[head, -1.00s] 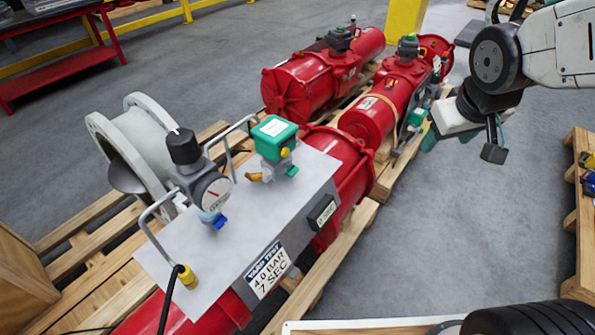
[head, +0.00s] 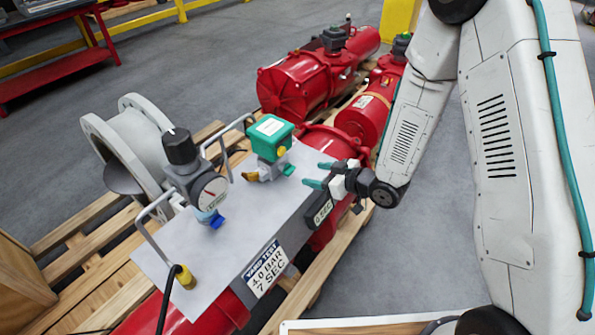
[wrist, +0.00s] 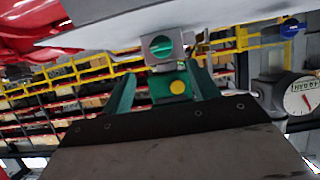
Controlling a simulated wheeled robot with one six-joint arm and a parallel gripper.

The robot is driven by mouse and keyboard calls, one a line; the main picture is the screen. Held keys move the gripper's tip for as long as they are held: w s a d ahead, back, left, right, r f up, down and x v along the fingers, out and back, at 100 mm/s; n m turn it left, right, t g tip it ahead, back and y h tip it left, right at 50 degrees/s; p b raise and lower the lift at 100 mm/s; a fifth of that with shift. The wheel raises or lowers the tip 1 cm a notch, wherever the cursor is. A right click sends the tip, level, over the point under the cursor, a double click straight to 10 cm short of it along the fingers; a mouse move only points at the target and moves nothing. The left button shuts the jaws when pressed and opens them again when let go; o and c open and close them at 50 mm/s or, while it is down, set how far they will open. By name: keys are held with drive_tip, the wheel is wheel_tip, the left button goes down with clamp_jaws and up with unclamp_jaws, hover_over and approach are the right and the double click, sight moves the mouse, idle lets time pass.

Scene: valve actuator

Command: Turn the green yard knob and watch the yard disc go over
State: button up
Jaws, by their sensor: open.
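The green yard knob (head: 289,170) is small and sits on the grey valve block under a green box (head: 272,138) on the metal plate. In the wrist view the knob (wrist: 161,46) shows face-on in its grey block, with the bar on its face nearly level. My gripper (head: 319,174) is open and empty, its teal fingers pointing left at the knob with a gap between. In the wrist view the fingers of my gripper (wrist: 160,72) lie either side of the knob's line. A dark disc (head: 123,178) shows at the grey flanged ring (head: 133,135); I take it for the yard disc.
A gauge with a black-capped regulator (head: 181,147) and bent metal handles (head: 151,218) stand left on the plate. A "0 SEC" readout box (head: 319,213) is just below my gripper. Red cylinders (head: 300,88) lie behind.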

sight(291, 170)
drive_tip(key=x, duration=0.7)
drive_tip(key=shift+w+a+f, duration=0.15)
drive_tip(key=shift+a+f, duration=0.05)
drive_tip(key=shift+a, duration=0.15)
drive_tip(key=c, duration=1)
